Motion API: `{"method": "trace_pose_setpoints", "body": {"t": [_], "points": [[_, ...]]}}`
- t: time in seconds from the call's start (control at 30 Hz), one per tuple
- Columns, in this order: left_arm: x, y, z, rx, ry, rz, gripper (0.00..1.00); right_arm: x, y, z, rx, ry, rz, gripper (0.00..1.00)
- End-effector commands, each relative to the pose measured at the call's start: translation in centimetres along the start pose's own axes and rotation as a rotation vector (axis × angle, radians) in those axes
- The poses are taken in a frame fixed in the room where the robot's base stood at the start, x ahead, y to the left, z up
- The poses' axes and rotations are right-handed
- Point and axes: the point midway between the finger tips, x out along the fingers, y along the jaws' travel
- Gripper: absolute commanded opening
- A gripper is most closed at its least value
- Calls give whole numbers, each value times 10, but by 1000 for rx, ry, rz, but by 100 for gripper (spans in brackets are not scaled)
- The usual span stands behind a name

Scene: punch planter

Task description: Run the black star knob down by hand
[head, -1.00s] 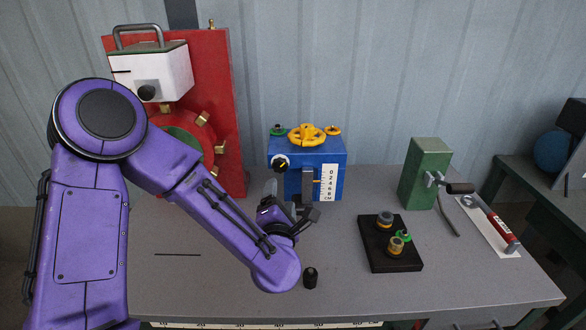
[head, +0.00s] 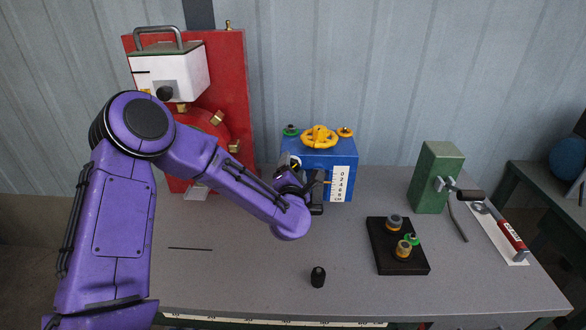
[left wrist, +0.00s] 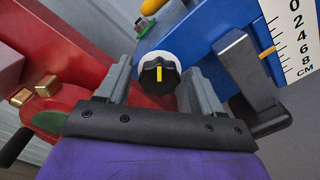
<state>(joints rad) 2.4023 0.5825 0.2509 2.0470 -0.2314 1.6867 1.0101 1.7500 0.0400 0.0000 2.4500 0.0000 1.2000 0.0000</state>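The black fluted knob (left wrist: 159,74) has a yellow pointer line and sits on a white disc on the front of the blue box (left wrist: 205,38). The blue box also shows in the head view (head: 318,150), where the knob is mostly hidden behind my left gripper (head: 297,180). In the left wrist view my left gripper (left wrist: 160,88) is open, one grey finger on each side of the knob. I cannot tell whether the fingers touch it. A white centimetre scale (left wrist: 292,40) with a yellow pointer is right of the knob. My right gripper is not in view.
A dark upright bracket (left wrist: 252,80) stands close right of my fingers. A red panel (head: 222,80) rises at the left. A yellow handwheel (head: 319,136) tops the blue box. A small black piece (head: 318,277) stands on the table, with a black block (head: 398,262) to its right.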

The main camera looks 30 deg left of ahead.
Motion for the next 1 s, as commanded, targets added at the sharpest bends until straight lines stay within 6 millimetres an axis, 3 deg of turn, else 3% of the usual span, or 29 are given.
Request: {"method": "trace_pose_setpoints", "body": {"t": [0.03,0.13,0.47,1.0], "points": [[0,0,0,0,0,0,48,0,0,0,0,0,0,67],[0,0,0,1,0,0,17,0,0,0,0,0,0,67],[0,0,0,42,-1,0,17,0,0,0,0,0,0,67],[-1,-2,0,399,-2,-1,18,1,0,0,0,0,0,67]]}}
